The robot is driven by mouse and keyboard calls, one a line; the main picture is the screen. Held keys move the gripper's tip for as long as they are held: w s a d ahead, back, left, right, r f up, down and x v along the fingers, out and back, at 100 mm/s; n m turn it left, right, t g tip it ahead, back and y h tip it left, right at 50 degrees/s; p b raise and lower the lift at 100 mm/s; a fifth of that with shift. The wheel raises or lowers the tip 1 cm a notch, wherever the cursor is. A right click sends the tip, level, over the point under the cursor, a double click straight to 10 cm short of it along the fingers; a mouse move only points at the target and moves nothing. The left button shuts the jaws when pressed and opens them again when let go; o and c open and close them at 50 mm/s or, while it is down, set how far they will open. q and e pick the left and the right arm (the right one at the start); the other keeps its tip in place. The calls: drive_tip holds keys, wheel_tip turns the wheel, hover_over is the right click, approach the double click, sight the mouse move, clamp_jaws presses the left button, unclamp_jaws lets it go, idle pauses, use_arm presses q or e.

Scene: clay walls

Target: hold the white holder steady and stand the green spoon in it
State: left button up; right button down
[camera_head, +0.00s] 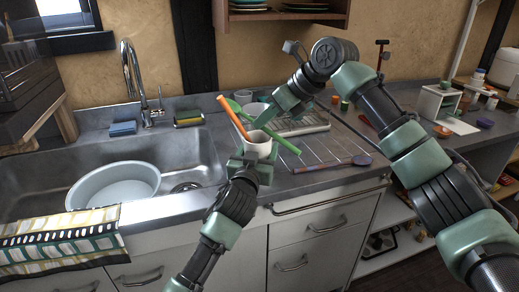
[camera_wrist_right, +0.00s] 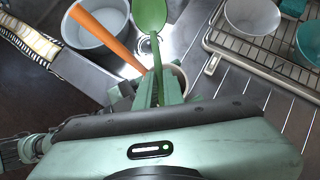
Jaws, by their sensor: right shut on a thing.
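The white holder (camera_head: 258,146) stands upright on the counter by the sink's edge, with an orange utensil (camera_head: 234,117) leaning out of it. My left gripper (camera_head: 251,162) is at the holder's near side; whether its jaws press on it is unclear. My right gripper (camera_head: 258,122) is shut on the green spoon (camera_head: 284,144) above and behind the holder. The spoon slants, its bowl up to the left and its handle end down to the right, past the holder. In the right wrist view the spoon's bowl (camera_wrist_right: 150,15) shows clearly; the gripper mostly hides the holder (camera_wrist_right: 181,76).
The sink with a pale basin (camera_head: 113,186) lies to the left. A wire rack (camera_head: 300,126) with bowls stands behind the holder. A purple-headed utensil (camera_head: 335,164) lies on the counter to the right. A small white stand (camera_head: 437,103) is farther right.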

drive_tip(key=c, duration=1.5)
unclamp_jaws()
drive_tip(key=shift+o, duration=0.2)
drive_tip(key=shift+d+r, duration=0.1)
drive_tip(key=v, duration=1.1)
drive_tip(key=shift+d+r, duration=0.15)
drive_tip(key=shift+r, duration=0.2)
drive_tip(key=shift+s, duration=0.1)
